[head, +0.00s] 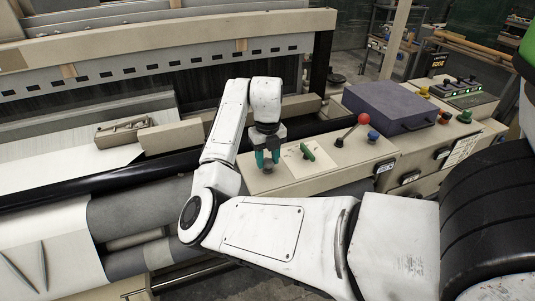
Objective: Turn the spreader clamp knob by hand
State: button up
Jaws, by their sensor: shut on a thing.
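My gripper (267,165) points down at the left end of the beige machine console (330,171). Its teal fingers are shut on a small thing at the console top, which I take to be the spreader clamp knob. The fingers hide nearly all of it, so its shape and angle cannot be told. A green handle (307,151) on a pale plate stands just right of the gripper, apart from it.
A red-ball lever (363,119) and a blue knob (373,136) stand farther right on the console. Behind them are a purple-grey box (392,104) and a button panel (464,92). A dark roller bar (80,188) and fabric lie to the left.

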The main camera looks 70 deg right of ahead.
jog(key=o, duration=0.5)
jog(key=shift+n, duration=0.3)
jog(key=o, duration=0.3)
jog(key=shift+o, duration=0.2)
jog(key=shift+r, duration=0.1)
jog(key=shift+r+p, duration=2.1)
jog(key=shift+r, duration=0.85)
notch_tip(320, 180, up, 11)
jog(key=b, duration=0.1)
jog(key=shift+f+b, duration=0.15)
jog(key=shift+b, duration=0.2)
